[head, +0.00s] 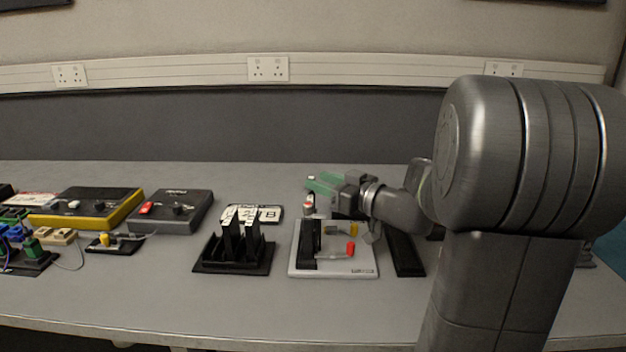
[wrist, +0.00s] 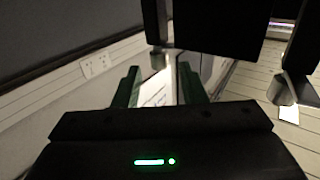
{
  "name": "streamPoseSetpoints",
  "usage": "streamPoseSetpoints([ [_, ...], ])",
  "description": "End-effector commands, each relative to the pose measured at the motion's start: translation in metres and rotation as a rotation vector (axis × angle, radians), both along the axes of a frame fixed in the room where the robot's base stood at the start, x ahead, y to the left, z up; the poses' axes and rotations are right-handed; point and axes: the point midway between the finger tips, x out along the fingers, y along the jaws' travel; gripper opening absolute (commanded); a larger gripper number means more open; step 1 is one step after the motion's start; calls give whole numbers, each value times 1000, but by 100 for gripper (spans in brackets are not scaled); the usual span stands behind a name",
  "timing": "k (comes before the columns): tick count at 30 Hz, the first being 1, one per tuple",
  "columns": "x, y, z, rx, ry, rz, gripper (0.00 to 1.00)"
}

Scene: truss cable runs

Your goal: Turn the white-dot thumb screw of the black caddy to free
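My gripper (head: 322,186) has green fingers and points left, above the back of a white board. In the wrist view its two fingers (wrist: 160,85) stand apart, with no clearly held object between them. A black caddy-like holder (head: 204,266) with two upright black pieces and white markings stands on the table, left of the gripper. I cannot make out a white-dot thumb screw on it. A small red-and-white part (head: 308,208) shows just below the fingertips; whether they touch it I cannot tell.
The white board (head: 340,268) carries a black upright, a yellow piece and a red knob (head: 350,248). A black strip (head: 405,256) lies right of it. A grey box (head: 172,210) and a yellow-edged box (head: 92,206) stand left. The table front is clear.

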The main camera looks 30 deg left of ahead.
Motion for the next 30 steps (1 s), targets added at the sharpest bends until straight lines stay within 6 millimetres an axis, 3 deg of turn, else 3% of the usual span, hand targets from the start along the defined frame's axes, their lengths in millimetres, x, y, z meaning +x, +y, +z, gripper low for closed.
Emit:
streamPoseSetpoints([
  [6, -5, -48, -1, -1, 0, -5, 38],
  [15, -11, -92, 0, 0, 1, -3, 38],
  [30, -13, -102, 0, -1, 1, 0, 39],
])
